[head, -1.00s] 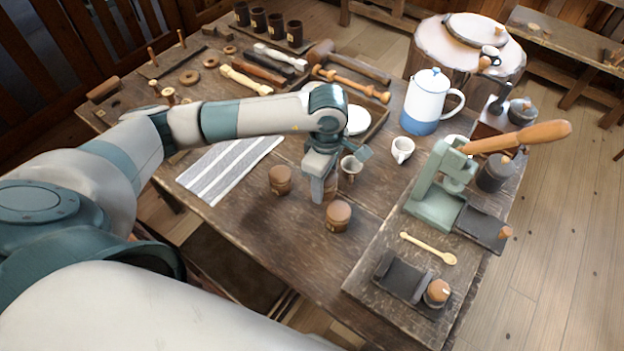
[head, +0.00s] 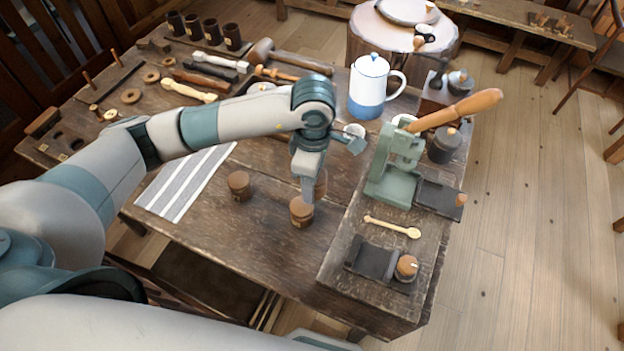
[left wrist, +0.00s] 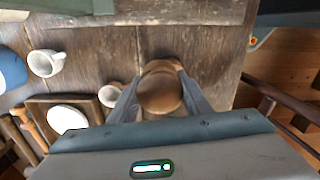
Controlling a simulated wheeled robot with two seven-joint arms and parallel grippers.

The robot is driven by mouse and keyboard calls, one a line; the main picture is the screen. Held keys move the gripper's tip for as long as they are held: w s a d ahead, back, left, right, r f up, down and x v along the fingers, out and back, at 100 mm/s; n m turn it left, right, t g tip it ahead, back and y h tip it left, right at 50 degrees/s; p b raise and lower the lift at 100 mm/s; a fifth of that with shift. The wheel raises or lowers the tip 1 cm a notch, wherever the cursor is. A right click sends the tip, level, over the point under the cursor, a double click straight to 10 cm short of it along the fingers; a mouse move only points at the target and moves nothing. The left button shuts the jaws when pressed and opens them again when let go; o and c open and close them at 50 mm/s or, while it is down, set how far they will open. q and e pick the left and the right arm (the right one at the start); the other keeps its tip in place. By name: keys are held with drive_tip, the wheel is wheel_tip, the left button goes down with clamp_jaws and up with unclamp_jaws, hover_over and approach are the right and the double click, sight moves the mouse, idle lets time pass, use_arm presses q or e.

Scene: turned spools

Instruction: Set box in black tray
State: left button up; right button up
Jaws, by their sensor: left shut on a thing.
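My left gripper (head: 309,192) reaches down over the table and is shut on a round brown wooden box (head: 321,184). In the left wrist view the held box (left wrist: 160,90) sits between both fingers. In the head view it is mostly hidden behind the gripper. A low black tray (head: 370,259) lies at the front right. A second flat black piece (head: 438,196) lies beside the green press. My right gripper is not in view.
The green press (head: 393,180) with its long wooden handle stands right of the gripper. A wooden spoon (head: 392,227) lies between it and the black tray. A white-and-blue jug (head: 369,88) and a small white cup (head: 355,131) stand behind. A striped cloth (head: 185,182) lies left.

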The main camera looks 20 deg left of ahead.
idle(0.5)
use_arm(q)
drive_tip(key=shift+a+r+m, duration=0.3)
drive_tip(key=shift+r+m, duration=0.15)
drive_tip(key=shift+m, duration=0.15)
drive_tip(key=shift+a+r+m, duration=0.25)
drive_tip(key=shift+r+m, duration=0.2)
drive_tip(key=shift+m, duration=0.15)
drive_tip(key=s+a+r+m, duration=0.3)
drive_tip(key=a+r+m, duration=0.3)
drive_tip(key=r+m, duration=0.4)
drive_tip(key=shift+s+a+m, duration=0.2)
drive_tip(key=shift+m, duration=2.6)
drive_tip(key=shift+r, duration=0.1)
drive_tip(key=s+f, duration=0.4)
drive_tip(key=f, duration=1.1)
drive_tip(key=shift+s, duration=0.1)
